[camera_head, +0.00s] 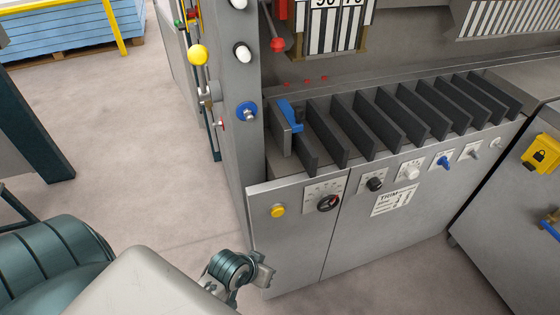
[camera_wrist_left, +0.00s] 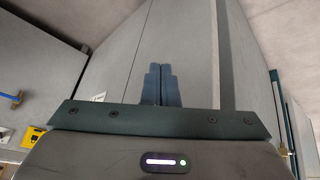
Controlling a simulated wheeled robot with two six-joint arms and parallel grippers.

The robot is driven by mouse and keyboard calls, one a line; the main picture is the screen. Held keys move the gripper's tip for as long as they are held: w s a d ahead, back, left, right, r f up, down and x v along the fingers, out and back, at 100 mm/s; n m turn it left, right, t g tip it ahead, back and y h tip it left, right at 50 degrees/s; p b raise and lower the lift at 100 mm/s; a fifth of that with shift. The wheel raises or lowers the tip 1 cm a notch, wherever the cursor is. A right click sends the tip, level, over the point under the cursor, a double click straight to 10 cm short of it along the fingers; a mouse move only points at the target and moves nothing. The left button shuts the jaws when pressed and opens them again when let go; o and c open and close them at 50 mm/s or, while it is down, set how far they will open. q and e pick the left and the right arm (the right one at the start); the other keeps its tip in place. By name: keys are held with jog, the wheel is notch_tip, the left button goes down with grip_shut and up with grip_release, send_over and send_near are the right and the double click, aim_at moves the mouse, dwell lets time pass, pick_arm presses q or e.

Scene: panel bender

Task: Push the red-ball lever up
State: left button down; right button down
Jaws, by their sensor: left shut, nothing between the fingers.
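The red-ball lever (camera_head: 277,44) is near the top middle of the head view. Its dark red ball sits at the lower end of a thin rod, in front of the grey machine. My left gripper (camera_wrist_left: 160,68) is shut and empty in the left wrist view, in front of plain grey panels. In the head view, my left arm comes in from the lower left, and its wrist end is low beside the front cabinet, well below the lever. The lever does not show in the left wrist view. My right gripper is not in view.
A grey column (camera_head: 238,85) with a blue knob (camera_head: 247,112) stands left of the lever. Below the lever is a row of dark upright plates (camera_head: 375,125) above a cabinet front (camera_head: 290,240) with knobs. A yellow ball (camera_head: 197,55) is at left. The floor at left is open.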

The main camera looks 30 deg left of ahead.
pick_arm(q)
jog(key=w+d+r+n+t+h, duration=0.25)
jog(key=w+r+n+t, duration=0.45)
jog(key=r, duration=0.6)
jog(key=w+d+r+n+t+h, duration=0.2)
jog(key=w+d+r+t, duration=0.25)
jog(key=w+r, duration=0.75)
jog(key=w+a+r+n+t+y, duration=0.1)
jog(key=a+r+n+t+y, duration=0.2)
jog(key=r+n+y, duration=0.35)
jog(key=w+a+r+n+t+y, duration=0.2)
jog(key=a+r+n+t+y, duration=0.15)
jog(key=r+n, duration=0.45)
jog(key=shift+w+a+f+n+g+y, duration=0.25)
jog(key=shift+w+a+n+g+y, duration=0.9)
jog(key=shift+n, duration=2.65)
jog(key=shift+w+a+f+n+g+y, duration=0.3)
jog(key=shift+a+n+g+y, duration=1.3)
jog(key=shift+n+g+y, duration=1.5)
jog(key=shift+w+a+f+n+g+y, duration=0.25)
jog(key=shift+w+a+n+g+y, duration=0.65)
jog(key=shift+n, duration=3.55)
jog(key=shift+s+a+y, duration=0.25)
jog(key=shift+a+y, duration=0.05)
jog(key=shift+a, duration=0.2)
